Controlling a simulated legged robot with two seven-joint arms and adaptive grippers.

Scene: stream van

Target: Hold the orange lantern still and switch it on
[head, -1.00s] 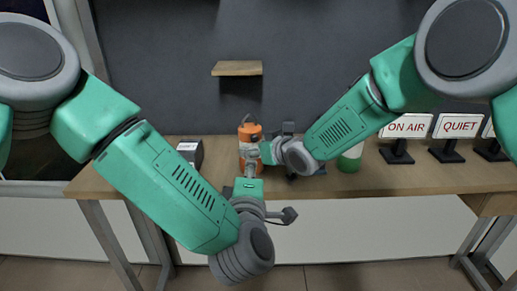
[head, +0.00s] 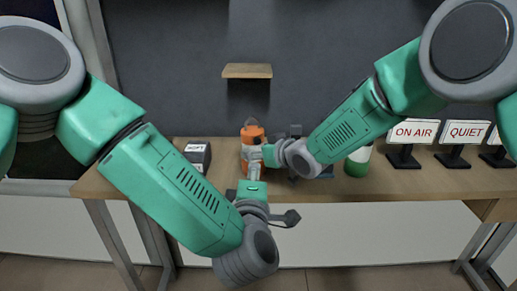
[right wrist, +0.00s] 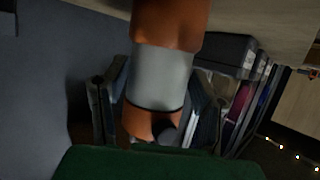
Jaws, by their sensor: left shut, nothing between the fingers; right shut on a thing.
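The orange lantern (head: 252,132) stands on the wooden bench, with its orange top and dark handle showing in the head view. In the right wrist view the lantern (right wrist: 160,75) appears as a grey middle band between orange ends. My right gripper (head: 268,154) comes in from the right and is shut on the lantern; its dark fingers flank it in the right wrist view. My left gripper (head: 254,172) is shut and empty, close in front of the lantern's lower part. I cannot tell whether it touches.
A dark box (head: 197,154) stands left of the lantern on the bench (head: 420,182). A green and white container (head: 358,161) stands to the right. ON AIR (head: 413,132) and QUIET (head: 465,133) signs stand farther right. A small shelf (head: 247,71) hangs on the wall.

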